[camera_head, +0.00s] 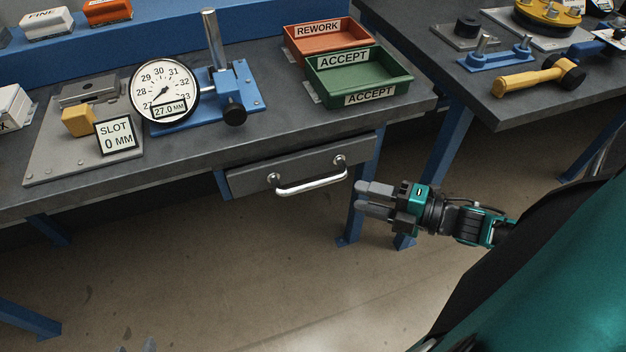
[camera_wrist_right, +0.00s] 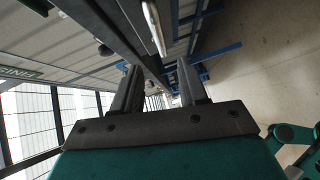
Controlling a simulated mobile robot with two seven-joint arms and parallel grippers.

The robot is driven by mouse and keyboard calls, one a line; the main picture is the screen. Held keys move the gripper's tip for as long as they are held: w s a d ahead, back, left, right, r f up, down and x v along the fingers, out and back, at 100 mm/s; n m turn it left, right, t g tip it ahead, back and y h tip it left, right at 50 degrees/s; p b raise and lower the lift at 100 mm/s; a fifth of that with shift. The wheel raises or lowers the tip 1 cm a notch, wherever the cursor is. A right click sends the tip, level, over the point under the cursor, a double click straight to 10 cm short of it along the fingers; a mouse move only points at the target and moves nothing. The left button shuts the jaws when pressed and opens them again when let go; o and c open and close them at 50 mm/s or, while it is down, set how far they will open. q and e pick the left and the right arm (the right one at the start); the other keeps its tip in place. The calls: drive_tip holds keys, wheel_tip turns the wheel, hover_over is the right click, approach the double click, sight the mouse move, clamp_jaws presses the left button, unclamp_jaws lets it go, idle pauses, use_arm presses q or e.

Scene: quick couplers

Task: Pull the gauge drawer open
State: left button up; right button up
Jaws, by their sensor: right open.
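The gauge drawer (camera_head: 245,181) is a dark grey front under the workbench, and it looks shut. Its silver bar handle (camera_head: 311,186) sits on two round mounts. My right gripper (camera_head: 358,199) is to the right of the handle and apart from it, open and empty, with its fingers pointing left. In the right wrist view, the two dark fingers (camera_wrist_right: 160,85) stand apart with nothing between them. The handle also shows there as a bright bar (camera_wrist_right: 153,27) beyond the fingertips. My left gripper is in neither view.
The workbench (camera_head: 215,150) carries a dial gauge (camera_head: 165,88) on a blue stand, a slot block with a sign (camera_head: 117,136), a green ACCEPT tray (camera_head: 360,80) and an orange REWORK tray (camera_head: 300,42). Blue table legs (camera_head: 448,140) stand behind my right gripper. Floor before the drawer is clear.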

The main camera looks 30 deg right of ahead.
sight(319, 186)
drive_tip(key=b+x, duration=0.1)
drive_tip(key=x, duration=1.1)
drive_tip(key=shift+a+b, duration=0.1)
drive_tip(key=shift+b, duration=0.2)
clamp_jaws()
